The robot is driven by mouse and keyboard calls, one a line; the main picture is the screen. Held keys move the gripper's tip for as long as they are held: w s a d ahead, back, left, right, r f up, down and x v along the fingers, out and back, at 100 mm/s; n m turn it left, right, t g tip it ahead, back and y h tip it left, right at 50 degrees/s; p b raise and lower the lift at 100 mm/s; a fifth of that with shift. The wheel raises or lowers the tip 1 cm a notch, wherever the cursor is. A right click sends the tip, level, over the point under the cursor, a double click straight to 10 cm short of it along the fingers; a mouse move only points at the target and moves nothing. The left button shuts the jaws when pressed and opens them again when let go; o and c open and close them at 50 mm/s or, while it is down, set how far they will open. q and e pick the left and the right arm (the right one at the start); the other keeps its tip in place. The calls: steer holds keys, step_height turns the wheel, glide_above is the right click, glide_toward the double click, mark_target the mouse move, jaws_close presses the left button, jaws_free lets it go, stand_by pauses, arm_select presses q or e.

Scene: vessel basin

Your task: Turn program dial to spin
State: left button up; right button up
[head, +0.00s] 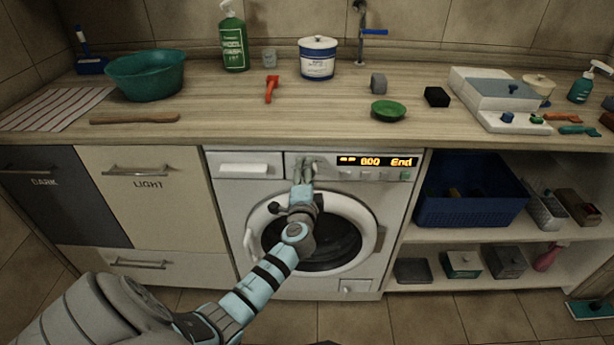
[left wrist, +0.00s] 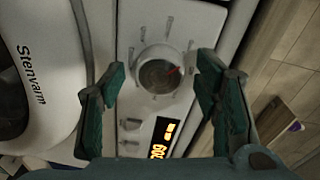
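The washing machine (head: 232,215) stands under the counter, its front panel carrying a lit display (head: 376,161) that reads "800 End". In the left wrist view the round program dial (left wrist: 158,73) is on the panel, with a red mark at its right side and printed labels around it too small to read. My left gripper (head: 302,168) is in front of the panel and largely hides the dial in the head view. In the left wrist view its two green fingers (left wrist: 163,88) are apart, one on either side of the dial, with visible gaps. My right gripper is not in view.
The round door (head: 259,222) is below the panel, with my left arm in front of it. The detergent drawer (head: 245,165) is left of the dial. The wooden counter (head: 220,121) juts above. Shelves with a blue basket (head: 470,207) are at right.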

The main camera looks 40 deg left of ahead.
arm_select(q)
steer(key=v, duration=1.2)
